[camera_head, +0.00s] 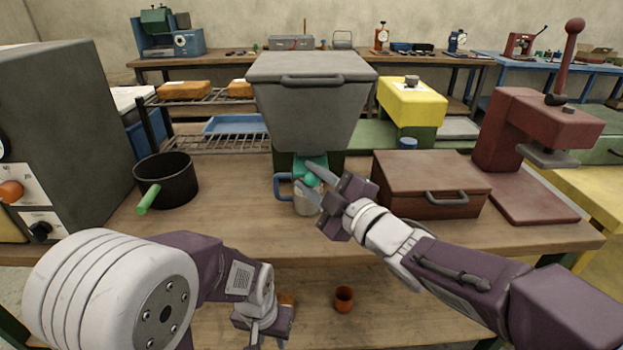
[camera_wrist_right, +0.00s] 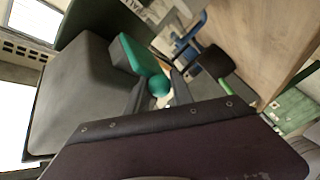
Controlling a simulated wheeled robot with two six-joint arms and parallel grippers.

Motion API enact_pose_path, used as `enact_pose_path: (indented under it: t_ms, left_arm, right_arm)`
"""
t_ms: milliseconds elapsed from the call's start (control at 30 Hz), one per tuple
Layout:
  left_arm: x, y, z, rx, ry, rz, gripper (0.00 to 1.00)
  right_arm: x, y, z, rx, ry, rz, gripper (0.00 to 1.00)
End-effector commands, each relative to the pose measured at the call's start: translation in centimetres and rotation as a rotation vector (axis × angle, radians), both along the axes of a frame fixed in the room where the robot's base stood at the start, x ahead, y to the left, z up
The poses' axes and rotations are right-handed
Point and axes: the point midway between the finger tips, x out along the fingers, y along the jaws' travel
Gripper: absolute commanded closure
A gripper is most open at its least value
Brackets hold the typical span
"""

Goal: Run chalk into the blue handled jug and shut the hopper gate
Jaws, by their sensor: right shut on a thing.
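The grey hopper (camera_head: 310,95) stands at the centre of the bench with its lid closed. Its teal gate (camera_head: 301,165) is at the bottom, and the gate (camera_wrist_right: 135,55) with its round knob (camera_wrist_right: 158,85) shows in the right wrist view. My right gripper (camera_head: 312,182) is shut on the knob. The jug (camera_head: 305,208) stands below the gate, partly hidden by my right fingers; its blue handle (camera_head: 284,188) points left. I cannot see any chalk or the inside of the jug. My left gripper (camera_head: 262,328) is low at the front, apart from these; its jaw state is unclear.
A black pot (camera_head: 168,180) with a green handle stands left of the hopper. A brown box (camera_head: 430,185) and a red press (camera_head: 535,140) stand to the right. A small orange cup (camera_head: 344,298) is on the lower shelf. The bench front is mostly bare.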

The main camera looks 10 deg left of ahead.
Motion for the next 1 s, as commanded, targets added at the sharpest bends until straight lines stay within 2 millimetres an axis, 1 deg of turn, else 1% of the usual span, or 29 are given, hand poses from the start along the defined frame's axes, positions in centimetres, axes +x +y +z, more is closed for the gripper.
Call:
enact_pose_path:
  t_ms: [233, 433, 633, 667, 700, 733, 1000]
  left_arm:
    - [0.0, 0.0, -0.01, 0.0, 0.0, 0.0, 0.64]
    - [0.0, 0.0, -0.2, 0.0, 0.0, 0.0, 0.64]
    - [0.01, 0.0, -0.16, 0.0, 0.0, 0.0, 0.64]
    - [0.0, 0.0, -0.16, 0.0, 0.0, 0.0, 0.64]
    - [0.0, 0.0, -0.16, 0.0, 0.0, 0.0, 0.64]
    - [0.0, 0.0, -0.16, 0.0, 0.0, 0.0, 0.64]
    - [0.01, 0.0, -0.15, 0.0, 0.0, 0.0, 0.64]
  right_arm:
    - [0.03, 0.0, -0.02, 0.0, 0.0, 0.0, 1.0]
    - [0.73, 0.22, -0.01, 0.0, 0.0, 0.001, 1.0]
    - [0.69, 0.21, -0.05, 0.0, 0.001, 0.001, 1.0]
    - [0.69, 0.21, -0.05, 0.0, 0.001, 0.001, 0.64]
    - [0.69, 0.22, -0.04, -0.001, 0.001, 0.001, 0.53]
    - [0.69, 0.22, -0.04, -0.001, 0.001, 0.001, 0.5]
    - [0.65, 0.18, -0.01, -0.001, 0.001, 0.001, 0.5]
